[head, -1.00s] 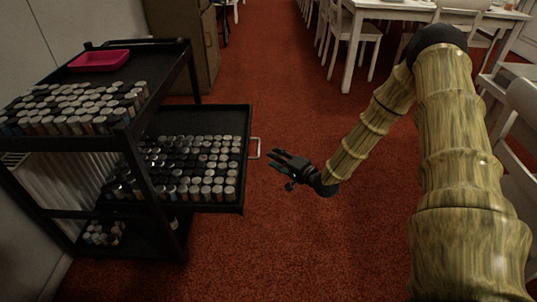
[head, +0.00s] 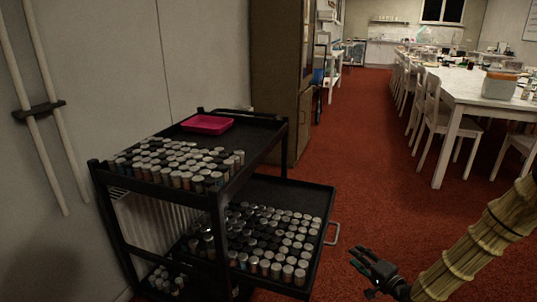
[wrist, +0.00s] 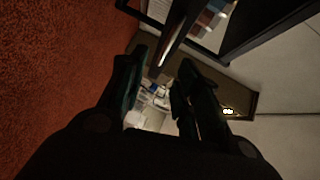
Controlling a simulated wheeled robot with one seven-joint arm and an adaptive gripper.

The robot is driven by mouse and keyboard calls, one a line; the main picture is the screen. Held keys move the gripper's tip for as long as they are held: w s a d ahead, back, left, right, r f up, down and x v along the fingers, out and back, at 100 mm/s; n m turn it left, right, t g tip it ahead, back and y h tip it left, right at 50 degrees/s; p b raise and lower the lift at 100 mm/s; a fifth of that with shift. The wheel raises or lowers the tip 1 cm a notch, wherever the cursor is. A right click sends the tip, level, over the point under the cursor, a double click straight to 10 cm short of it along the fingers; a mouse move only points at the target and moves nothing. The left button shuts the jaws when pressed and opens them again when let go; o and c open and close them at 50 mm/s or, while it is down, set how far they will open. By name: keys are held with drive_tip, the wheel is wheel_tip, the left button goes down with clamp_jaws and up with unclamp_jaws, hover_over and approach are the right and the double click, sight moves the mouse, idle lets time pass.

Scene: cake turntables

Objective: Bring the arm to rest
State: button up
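My gripper (head: 362,264) is at the lower right in the head view, just right of and below the handle (head: 333,234) of the black cart's pulled-out drawer (head: 322,218). A gap shows between it and the handle. In the wrist view my gripper (wrist: 162,80) has its two dark fingers apart with nothing held between them. My arm (head: 480,250) reaches in from the right edge; its upper part is out of the frame.
The black cart (head: 210,198) holds many small lidded jars (head: 185,165) and a pink tray (head: 207,124). A brown cabinet (head: 275,60) stands behind it. White chairs (head: 440,120) and a table (head: 462,93) are at the right. Red carpet (head: 370,170) is clear between.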

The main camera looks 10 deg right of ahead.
drive_tip(key=s+a+f+n+g+h, duration=0.2)
drive_tip(key=s+a+f+n+g, duration=0.4)
drive_tip(key=s+a+f, duration=0.8)
drive_tip(key=s+a+f+n+g+h, duration=0.1)
drive_tip(key=s+f+n+g, duration=0.15)
drive_tip(key=s, duration=0.75)
drive_tip(key=s+a+f+n+g+h, duration=0.15)
drive_tip(key=s+g, duration=0.25)
drive_tip(key=s, duration=0.5)
drive_tip(key=s+f+n+g+h, duration=0.1)
drive_tip(key=s+f+n+g, duration=0.15)
drive_tip(key=s, duration=0.75)
wheel_tip(320, 180, up, 32)
drive_tip(key=p, duration=3.1)
drive_tip(key=shift+w+f, duration=0.2)
drive_tip(key=shift+w, duration=0.25)
drive_tip(key=shift+y, duration=0.25)
